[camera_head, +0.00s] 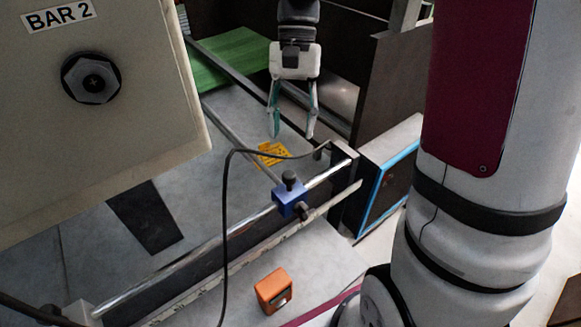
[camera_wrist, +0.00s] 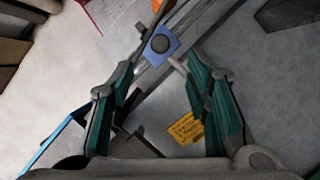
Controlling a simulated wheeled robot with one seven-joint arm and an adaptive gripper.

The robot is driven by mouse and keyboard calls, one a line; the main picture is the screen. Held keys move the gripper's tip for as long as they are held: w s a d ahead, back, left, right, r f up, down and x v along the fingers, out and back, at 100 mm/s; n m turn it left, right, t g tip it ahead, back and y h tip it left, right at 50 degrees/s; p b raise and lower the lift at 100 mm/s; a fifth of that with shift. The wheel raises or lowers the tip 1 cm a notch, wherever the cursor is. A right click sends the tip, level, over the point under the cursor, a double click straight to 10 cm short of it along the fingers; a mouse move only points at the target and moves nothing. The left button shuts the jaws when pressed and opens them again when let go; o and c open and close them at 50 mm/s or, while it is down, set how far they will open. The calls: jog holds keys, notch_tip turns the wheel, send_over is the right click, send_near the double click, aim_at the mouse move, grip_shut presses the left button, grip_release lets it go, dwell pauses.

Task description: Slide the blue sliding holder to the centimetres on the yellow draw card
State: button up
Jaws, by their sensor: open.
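The blue sliding holder (camera_head: 290,198) sits on a metal rail in the head view, with a black knob on top and a dark fitting at its front. In the wrist view the holder (camera_wrist: 161,46) lies beyond the fingertips, near the top middle. The yellow draw card (camera_head: 273,153) lies flat behind the rail; in the wrist view the card (camera_wrist: 186,129) shows between the fingers, its print too small to read. My gripper (camera_head: 292,133) is open and empty, pointing down behind the card and apart from the holder. The fingers (camera_wrist: 160,75) show green inner pads.
A black cable (camera_head: 226,200) loops over the rail (camera_head: 235,230) near the holder. An orange device (camera_head: 273,291) lies in front. A blue-edged dark block (camera_head: 385,187) stands at the rail's right end. A large panel marked BAR 2 (camera_head: 110,150) fills the upper left.

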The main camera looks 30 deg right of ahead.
aim_at(289, 173)
jog(key=p+x, duration=0.1)
jog(key=x, duration=0.8)
jog(key=shift+s+a+f, duration=0.15)
jog(key=shift+f, duration=0.1)
jog(key=shift+a, duration=0.1)
grip_shut()
